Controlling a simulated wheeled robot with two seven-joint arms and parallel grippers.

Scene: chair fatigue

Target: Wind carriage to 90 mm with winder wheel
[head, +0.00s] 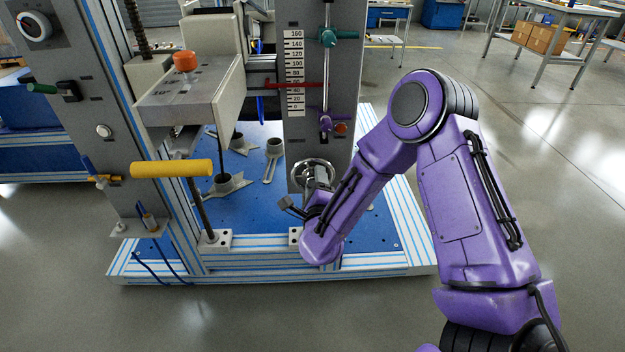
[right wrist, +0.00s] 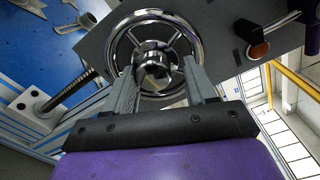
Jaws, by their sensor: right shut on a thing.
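The chrome winder wheel (head: 313,172) is low on the grey column. In the right wrist view the wheel (right wrist: 127,46) fills the upper middle, with its spokes and hub showing. My right gripper (right wrist: 160,78) has one finger on each side of the hub and is shut on the wheel; the exact contact is hard to see. In the head view my right gripper (head: 314,196) is partly hidden by its arm. The white scale (head: 294,98) runs from 0 to 160. The red pointer (head: 300,85) crosses it at roughly 40 to 60. The carriage (head: 188,95) appears to be the grey block left of the scale.
A green clamp lever (head: 328,37) and a purple lever (head: 325,122) sit on the column beside the scale. An orange knob (head: 185,61) tops the block. A yellow handle (head: 171,168) sticks out at left. An orange-tipped switch (right wrist: 258,48) is near the wheel.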

